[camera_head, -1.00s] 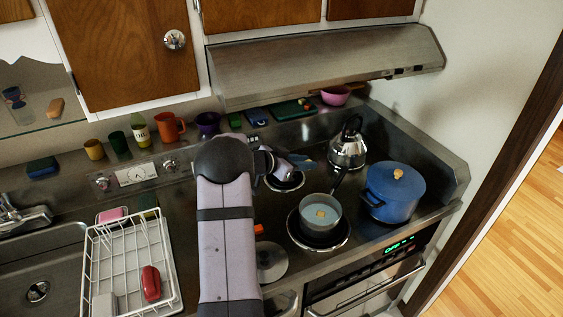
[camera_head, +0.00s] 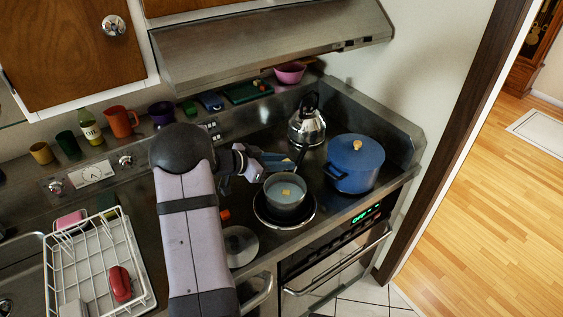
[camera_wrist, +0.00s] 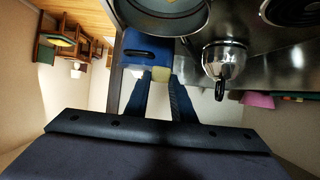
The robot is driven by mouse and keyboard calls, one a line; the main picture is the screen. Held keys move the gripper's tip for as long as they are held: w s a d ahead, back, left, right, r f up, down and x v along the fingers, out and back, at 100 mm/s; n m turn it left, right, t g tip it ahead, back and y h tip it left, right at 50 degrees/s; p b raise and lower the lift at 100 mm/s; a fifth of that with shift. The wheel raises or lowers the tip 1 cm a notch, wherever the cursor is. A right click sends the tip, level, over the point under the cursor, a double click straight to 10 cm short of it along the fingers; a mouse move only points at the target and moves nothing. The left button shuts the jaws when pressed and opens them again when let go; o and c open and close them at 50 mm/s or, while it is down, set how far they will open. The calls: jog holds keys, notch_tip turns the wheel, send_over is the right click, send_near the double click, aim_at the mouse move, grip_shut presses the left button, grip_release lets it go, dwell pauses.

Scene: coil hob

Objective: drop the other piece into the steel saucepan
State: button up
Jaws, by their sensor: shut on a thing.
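The steel saucepan (camera_head: 268,201) stands on the front burner with pale bluish liquid in it. One small yellow piece (camera_head: 286,190) shows in the liquid. My gripper (camera_head: 288,161) is just behind the saucepan, over the hob. In the wrist view my gripper (camera_wrist: 161,80) is shut on another pale yellow piece (camera_wrist: 161,74), held between its fingertips.
A blue pot (camera_head: 355,170) with a wooden knob stands right of the saucepan. A steel kettle (camera_head: 306,128) stands behind. A round lid (camera_head: 240,246) lies at the front left of the hob. A white dish rack (camera_head: 95,265) stands at the left.

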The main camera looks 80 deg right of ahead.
jog(key=shift+f+b, duration=2.55)
jog(key=shift+b, duration=0.1)
jog(key=o, duration=1.1)
jog(key=shift+c, duration=0.2)
jog(key=shift+w, duration=0.1)
jog(key=b+v, duration=0.1)
jog(key=v, duration=0.6)
jog(key=shift+b, duration=0.4)
jog(key=shift+w+a+r, duration=0.1)
jog(key=shift+a, duration=0.05)
